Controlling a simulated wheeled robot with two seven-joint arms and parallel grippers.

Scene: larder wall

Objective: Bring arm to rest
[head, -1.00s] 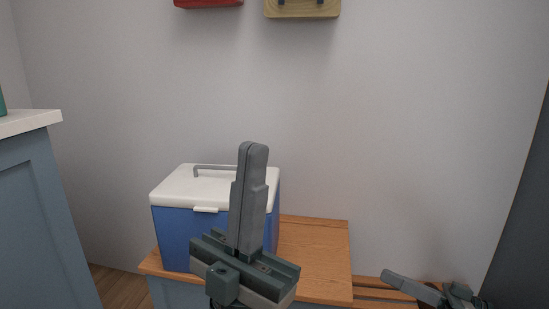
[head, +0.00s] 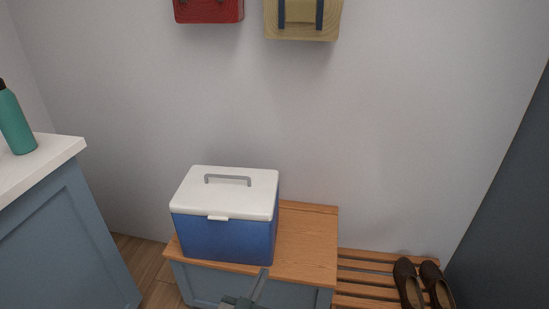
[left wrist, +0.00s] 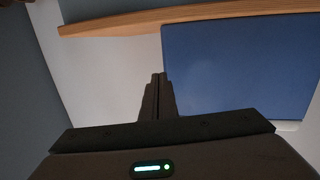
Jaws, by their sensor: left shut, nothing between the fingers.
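My left gripper (head: 263,272) is low in the head view, in front of the wooden bench top, with only its fingers and part of its body showing. Its fingers are together and empty. In the left wrist view the closed fingers (left wrist: 158,78) point toward a wooden edge (left wrist: 130,24) and the blue side of the cooler (left wrist: 235,70), apart from both as far as I can tell. My right gripper is out of view.
A blue cooler with a white lid (head: 228,192) stands on the wooden bench (head: 308,240). Right of it is a slatted rack (head: 365,278) with dark shoes (head: 408,285). A counter (head: 50,155) with a green bottle (head: 15,125) is left. Red (head: 208,10) and tan (head: 300,28) bags hang above.

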